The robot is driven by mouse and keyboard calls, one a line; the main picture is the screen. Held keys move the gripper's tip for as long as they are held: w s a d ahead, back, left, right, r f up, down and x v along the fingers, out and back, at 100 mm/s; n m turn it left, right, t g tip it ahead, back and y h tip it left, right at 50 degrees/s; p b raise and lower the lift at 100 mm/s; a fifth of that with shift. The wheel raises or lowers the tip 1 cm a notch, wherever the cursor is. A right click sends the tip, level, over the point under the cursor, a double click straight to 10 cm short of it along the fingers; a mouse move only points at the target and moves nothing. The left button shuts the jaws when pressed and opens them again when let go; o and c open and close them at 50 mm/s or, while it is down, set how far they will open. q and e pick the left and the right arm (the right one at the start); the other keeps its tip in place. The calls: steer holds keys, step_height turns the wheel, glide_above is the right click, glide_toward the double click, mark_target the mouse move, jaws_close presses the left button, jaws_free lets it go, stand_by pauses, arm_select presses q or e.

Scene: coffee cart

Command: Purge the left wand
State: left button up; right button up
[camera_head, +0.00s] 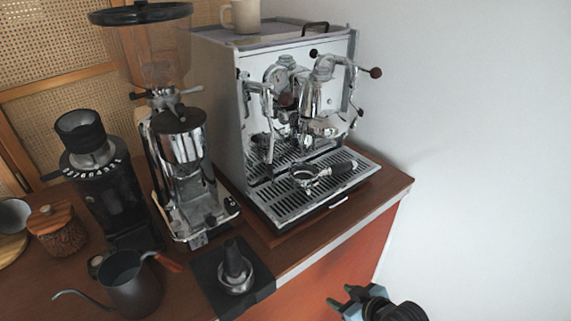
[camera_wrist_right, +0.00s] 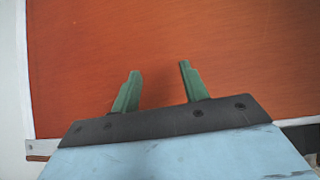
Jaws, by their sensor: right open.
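The silver espresso machine (camera_head: 228,110) stands at the back right of the cart top. Its left wand (camera_head: 270,140) is a thin metal tube hanging on the left of the machine's front, above the drip tray (camera_head: 292,201). My right gripper (camera_head: 341,294) is low in front of the cart, below the top's edge and well away from the wand. In the right wrist view the right gripper (camera_wrist_right: 157,88) is open and empty, its green fingers apart before the orange cart panel (camera_wrist_right: 150,40). My left gripper is out of view.
A portafilter (camera_head: 311,175) lies on the drip tray. A cup (camera_head: 245,15) stands on the machine. Left of it are a chrome grinder (camera_head: 183,145), a black grinder (camera_head: 105,185), a dark kettle (camera_head: 133,285) and a tamper (camera_head: 235,265) on a black mat. A white wall (camera_head: 480,120) is at right.

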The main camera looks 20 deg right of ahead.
steer(key=w+a+r+n+t+y, duration=0.1)
steer(key=a+r+n+t+y, duration=0.15)
steer(key=r, duration=0.75)
steer(key=w+a+r+n+t+y, duration=0.15)
steer(key=a+r, duration=0.25)
steer(key=r, duration=0.6)
steer(key=n+t+y, duration=0.2)
steer(key=t+y, duration=0.3)
steer(key=y, duration=0.1)
glide_toward(292, 103)
steer(key=p+x, duration=0.5)
steer(key=x, duration=0.5)
steer(key=shift+w+a+r, duration=0.1)
steer(key=shift+w+a, duration=0.05)
steer(key=shift+w, duration=0.2)
steer(key=shift+w+a, duration=0.2)
steer(key=shift+w, duration=0.05)
steer(key=shift+c, duration=0.3)
